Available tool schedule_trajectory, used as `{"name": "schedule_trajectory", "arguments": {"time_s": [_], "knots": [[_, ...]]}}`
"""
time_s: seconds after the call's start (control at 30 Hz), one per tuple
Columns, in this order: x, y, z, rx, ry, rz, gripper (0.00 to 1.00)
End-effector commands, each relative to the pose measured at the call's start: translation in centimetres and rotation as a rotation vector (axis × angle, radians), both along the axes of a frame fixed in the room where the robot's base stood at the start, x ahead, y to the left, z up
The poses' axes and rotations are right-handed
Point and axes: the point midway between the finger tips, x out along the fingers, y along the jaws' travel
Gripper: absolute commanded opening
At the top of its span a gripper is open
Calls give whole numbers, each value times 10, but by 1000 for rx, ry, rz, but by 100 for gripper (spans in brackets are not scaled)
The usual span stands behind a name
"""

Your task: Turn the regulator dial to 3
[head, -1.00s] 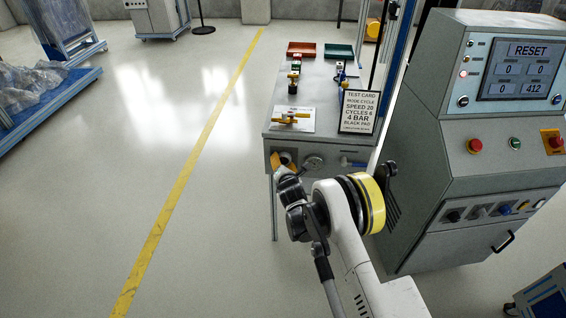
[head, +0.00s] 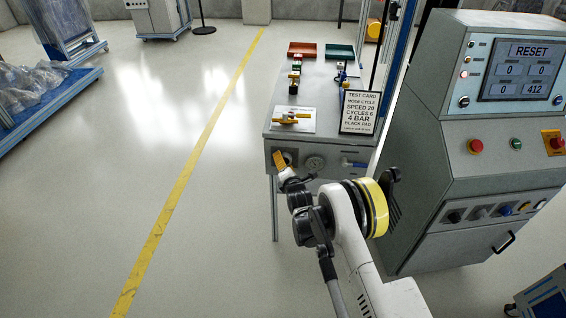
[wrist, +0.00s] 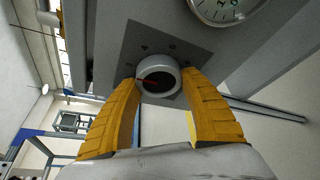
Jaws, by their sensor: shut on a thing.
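The regulator dial (wrist: 158,78) is a round light-grey knob with a red pointer line, on a dark square plate with small marks around it. In the head view my gripper (head: 280,160) is at the left of the bench's front panel and largely hides the dial.
A round pressure gauge (head: 314,163) sits just right of the dial. A blue-handled valve (head: 354,164) is further right. The control console (head: 480,140) is close on the right; the floor at left is clear.

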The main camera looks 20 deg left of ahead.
Motion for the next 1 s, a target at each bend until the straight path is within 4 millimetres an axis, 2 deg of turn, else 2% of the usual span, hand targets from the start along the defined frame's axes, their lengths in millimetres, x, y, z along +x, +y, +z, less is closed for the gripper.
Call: {"name": "schedule_trajectory", "arguments": {"time_s": [0.07,0.1,0.17,0.2,0.57,0.8,1.0], "knots": [[0,1,1,1,-1,1,21],[0,1,1,1,-1,1,54],[0,1,1,1,-1,1,73],[0,1,0,0,-1,1,75],[-6,-3,2,-1,-1,0,75],[-40,-25,11,-1,-1,0,75],[-59,-37,16,0,-1,1,75]]}}
